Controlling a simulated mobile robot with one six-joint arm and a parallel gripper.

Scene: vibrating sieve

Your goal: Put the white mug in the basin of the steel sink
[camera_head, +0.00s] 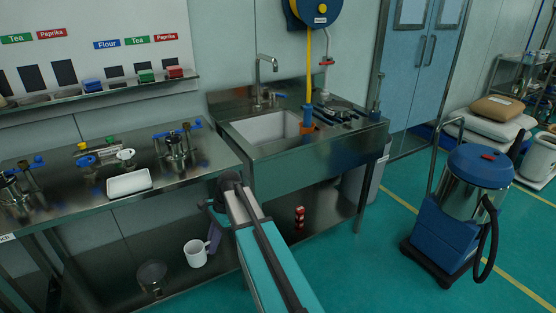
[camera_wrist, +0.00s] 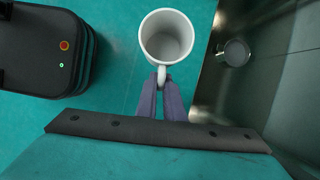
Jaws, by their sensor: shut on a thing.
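My gripper (camera_wrist: 161,90) is shut on the handle of the white mug (camera_wrist: 166,38), whose open top faces the wrist camera and looks empty. In the head view the mug (camera_head: 196,253) hangs upright in front of the lower shelf of the steel bench, below bench-top height. My gripper (camera_head: 212,238) is at the mug's right side there, partly hidden by my arm. The steel sink (camera_head: 310,150) stands to the right of the bench. Its white basin (camera_head: 264,128) lies above and to the right of the mug, under the tap, and the part I see is empty.
A white tray (camera_head: 129,183) and several fittings stand on the bench top. An orange and blue tool (camera_head: 308,120) stands at the basin's right edge. A blue vacuum cleaner (camera_head: 465,215) is on the floor at the right. A round pan (camera_head: 152,275) is on the lower shelf.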

